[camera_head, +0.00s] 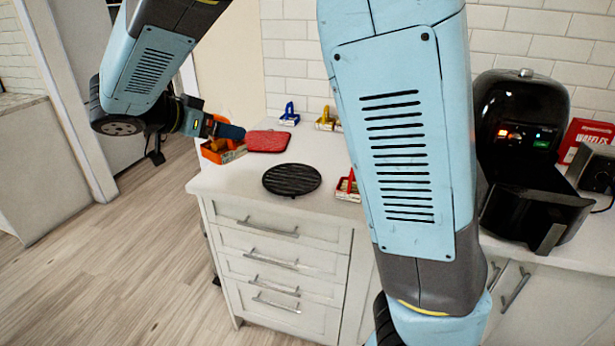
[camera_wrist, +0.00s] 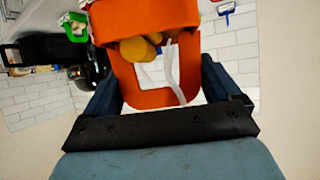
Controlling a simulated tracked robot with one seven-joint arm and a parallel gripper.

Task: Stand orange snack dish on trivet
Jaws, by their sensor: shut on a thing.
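The orange snack dish (camera_head: 214,155) is at the left end of the counter in the head view, partly covered by my gripper (camera_head: 222,130). I cannot tell whether it touches the counter. In the wrist view the orange dish (camera_wrist: 150,18) fills the upper middle between the dark blue fingers of my gripper (camera_wrist: 160,75), which are shut on it. Yellowish and white shapes show within it. The trivet (camera_head: 292,180), a round black slatted disc, lies flat on the counter, to the right of the dish and nearer the front edge. Its top is bare.
A red pad (camera_head: 267,141) lies between the dish and the back wall. Blue (camera_head: 289,114) and yellow (camera_head: 325,119) items stand behind. A small red-edged container (camera_head: 347,188) sits right of the trivet. A black air fryer (camera_head: 520,120) with its drawer out stands farther right.

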